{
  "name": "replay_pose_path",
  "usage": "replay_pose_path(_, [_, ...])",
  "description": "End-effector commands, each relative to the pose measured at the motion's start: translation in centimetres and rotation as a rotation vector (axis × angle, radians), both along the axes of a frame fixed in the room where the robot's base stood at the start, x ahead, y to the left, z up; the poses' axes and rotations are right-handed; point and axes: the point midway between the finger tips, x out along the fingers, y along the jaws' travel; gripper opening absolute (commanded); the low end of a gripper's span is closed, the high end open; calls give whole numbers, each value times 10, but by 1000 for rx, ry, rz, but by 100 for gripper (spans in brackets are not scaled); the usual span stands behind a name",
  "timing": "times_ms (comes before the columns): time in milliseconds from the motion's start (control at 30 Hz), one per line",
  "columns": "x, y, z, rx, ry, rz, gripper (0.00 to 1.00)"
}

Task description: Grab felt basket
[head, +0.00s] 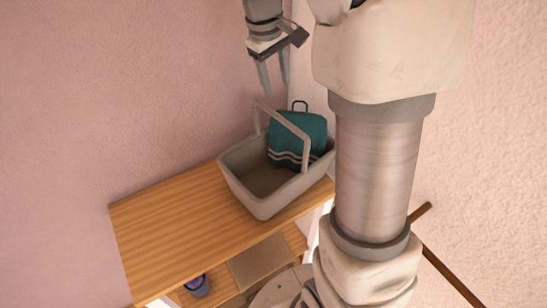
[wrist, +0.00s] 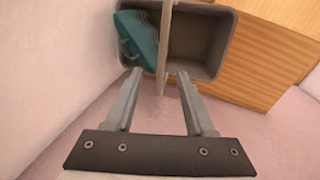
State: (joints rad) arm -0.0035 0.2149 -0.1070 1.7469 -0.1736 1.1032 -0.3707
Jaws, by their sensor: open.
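The felt basket (head: 267,201) is grey with a tall arched handle (head: 283,130) and stands upright on a wooden shelf top in the head view. A teal bag with pale wavy stripes (head: 298,138) sits inside it, at the right end. My gripper (head: 276,90) is open and empty, above the basket and pointing down. In the wrist view my gripper (wrist: 160,78) has its two fingers apart, with part of the handle (wrist: 164,50) seen between their tips. The basket (wrist: 206,70) lies beyond the fingertips. I cannot tell how far the handle is from the fingers.
The wooden shelf unit (head: 165,228) stands against the pink wall (head: 100,90); its top is clear left of the basket. A lower shelf holds a small blue-purple object (head: 196,284) and a beige flat piece (head: 262,260). My arm blocks the right side of the head view.

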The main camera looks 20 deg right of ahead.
Motion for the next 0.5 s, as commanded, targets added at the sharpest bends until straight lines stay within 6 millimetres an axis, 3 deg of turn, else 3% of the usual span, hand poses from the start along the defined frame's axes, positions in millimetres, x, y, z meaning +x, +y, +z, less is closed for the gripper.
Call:
replay_pose_path(200, [2, -9, -48, 0, 5, -2, 55])
replay_pose_path(500, [5, -14, -76, 0, 0, 0, 55])
